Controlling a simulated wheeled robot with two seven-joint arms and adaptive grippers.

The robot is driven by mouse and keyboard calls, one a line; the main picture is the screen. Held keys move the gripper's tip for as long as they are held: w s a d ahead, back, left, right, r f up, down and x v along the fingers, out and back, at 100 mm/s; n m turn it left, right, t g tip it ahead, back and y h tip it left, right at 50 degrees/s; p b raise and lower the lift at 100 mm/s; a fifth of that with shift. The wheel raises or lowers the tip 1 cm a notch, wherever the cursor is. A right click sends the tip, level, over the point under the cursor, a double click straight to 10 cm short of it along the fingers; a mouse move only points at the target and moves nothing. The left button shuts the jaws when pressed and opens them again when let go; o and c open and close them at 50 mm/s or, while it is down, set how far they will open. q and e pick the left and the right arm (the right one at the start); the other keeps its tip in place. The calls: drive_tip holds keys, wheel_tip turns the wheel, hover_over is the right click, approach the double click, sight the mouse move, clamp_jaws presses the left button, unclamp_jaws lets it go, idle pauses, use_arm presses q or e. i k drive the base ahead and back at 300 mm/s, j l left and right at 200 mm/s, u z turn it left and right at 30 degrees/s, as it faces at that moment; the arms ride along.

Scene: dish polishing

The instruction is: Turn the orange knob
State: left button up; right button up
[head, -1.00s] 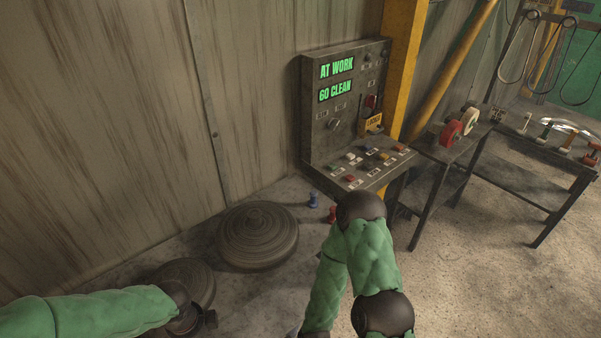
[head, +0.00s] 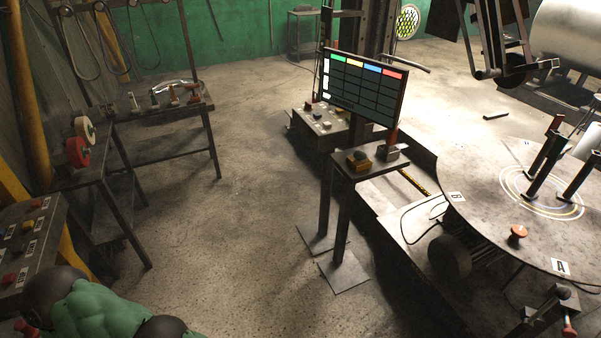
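An orange knob (head: 518,232) with a flat round cap stands on the near left part of the big round metal table (head: 475,200), close to the label A. A small orange box (head: 359,163) with a dark round top sits on the stand below the screen. A green-sleeved arm of mine with black joints reaches in at the bottom left, far from the orange knob. Neither gripper can be seen, so their fingers are hidden from me.
A screen (head: 365,88) on a metal stand is left of the round table. A control panel (head: 25,240) is at the left edge. Dark metal benches (head: 160,148) stand at upper left. The concrete floor (head: 220,240) between is open. Black posts rise from the round table.

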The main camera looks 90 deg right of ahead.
sight(518, 232)
drive_tip(key=z, duration=4.1)
